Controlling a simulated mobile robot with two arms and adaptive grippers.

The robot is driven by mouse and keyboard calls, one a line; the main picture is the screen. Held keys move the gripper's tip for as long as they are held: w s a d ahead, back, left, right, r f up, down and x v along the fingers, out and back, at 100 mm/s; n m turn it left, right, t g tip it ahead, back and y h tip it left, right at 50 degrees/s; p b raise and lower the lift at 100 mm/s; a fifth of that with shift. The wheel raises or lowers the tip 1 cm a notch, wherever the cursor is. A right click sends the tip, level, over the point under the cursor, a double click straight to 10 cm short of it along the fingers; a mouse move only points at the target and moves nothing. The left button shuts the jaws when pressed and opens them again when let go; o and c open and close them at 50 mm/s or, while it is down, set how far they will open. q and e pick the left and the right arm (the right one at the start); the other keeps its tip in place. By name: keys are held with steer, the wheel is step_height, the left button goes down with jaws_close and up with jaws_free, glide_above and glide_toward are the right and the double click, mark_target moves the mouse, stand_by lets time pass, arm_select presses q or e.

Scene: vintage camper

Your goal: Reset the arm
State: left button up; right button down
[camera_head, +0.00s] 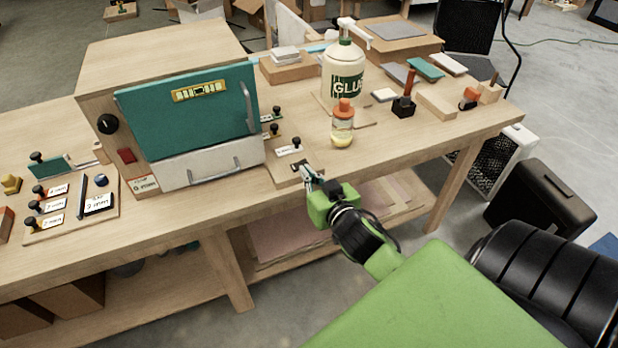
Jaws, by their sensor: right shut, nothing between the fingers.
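My right gripper (309,176) is shut and empty at the front edge of the wooden workbench (350,168). Its fingertips are at or just above a small wooden board (283,172) with dark marks on it; I cannot tell whether they touch. My green right arm reaches in from the lower right. My left arm and left gripper are not in view.
A wooden cabinet with a teal door (185,125) stands left of the gripper. A small orange-capped bottle (342,124) and a large glue bottle (343,72) stand behind it. Stamps and labels (55,205) lie at left. A black case (540,205) is on the floor at right.

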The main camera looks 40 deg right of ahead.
steer(key=shift+s+a+r, duration=0.2)
steer(key=shift+s, duration=0.35)
